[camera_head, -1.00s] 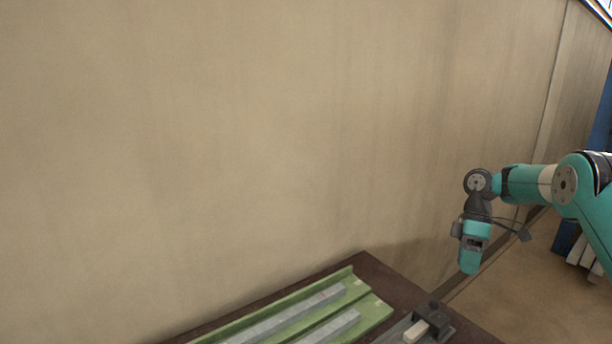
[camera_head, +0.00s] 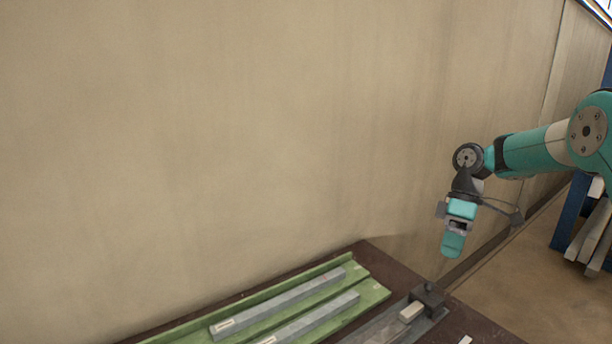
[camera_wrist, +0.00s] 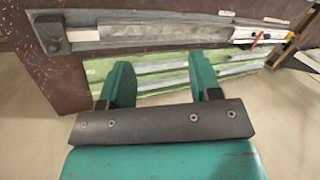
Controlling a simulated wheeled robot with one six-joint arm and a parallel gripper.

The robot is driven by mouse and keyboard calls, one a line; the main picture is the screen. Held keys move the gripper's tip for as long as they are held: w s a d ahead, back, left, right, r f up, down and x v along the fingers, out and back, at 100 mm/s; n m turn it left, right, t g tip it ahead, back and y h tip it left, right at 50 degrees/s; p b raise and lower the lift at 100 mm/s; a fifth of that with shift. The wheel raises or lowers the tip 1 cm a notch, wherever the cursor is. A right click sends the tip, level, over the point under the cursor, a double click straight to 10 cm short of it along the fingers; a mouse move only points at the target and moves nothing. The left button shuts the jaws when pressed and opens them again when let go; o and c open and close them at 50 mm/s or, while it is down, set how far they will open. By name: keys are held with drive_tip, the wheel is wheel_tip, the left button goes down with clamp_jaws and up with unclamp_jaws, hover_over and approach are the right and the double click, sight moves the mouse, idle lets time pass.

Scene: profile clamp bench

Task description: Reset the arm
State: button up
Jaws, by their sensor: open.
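My gripper (camera_head: 453,243) hangs from the bent arm at the right of the head view, above and beyond the bench's right end. In the wrist view my gripper (camera_wrist: 160,85) shows two teal fingers spread apart with nothing between them. Beyond the fingers lies the green tray (camera_wrist: 150,84) on the brown bench (camera_wrist: 62,85). In the head view the green tray (camera_head: 372,291) holds grey profile bars (camera_head: 290,298). The clamp (camera_head: 428,296) with a pale block sits at the bench's right end, and also shows in the wrist view (camera_wrist: 52,33).
A plain beige wall (camera_head: 220,140) stands behind the brown bench (camera_head: 470,325). Pale bars lean on a blue rack (camera_head: 572,212) at the far right. The floor right of the bench looks clear. In the wrist view, a red and white item (camera_wrist: 258,36) lies at the fixture's right end.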

drive_tip(key=s+a+r+m+t+b, duration=0.2)
drive_tip(key=s+a+r+b, duration=0.3)
drive_tip(key=s+a, duration=0.8)
drive_tip(key=s+a+f+m+t, duration=0.1)
drive_tip(key=s, duration=0.8)
drive_tip(key=s+a+f+m+y+b, duration=0.1)
drive_tip(key=s, duration=0.9)
drive_tip(key=shift+a+f+t, duration=0.2)
drive_tip(key=shift+f+t, duration=0.1)
drive_tip(key=shift+t, duration=0.1)
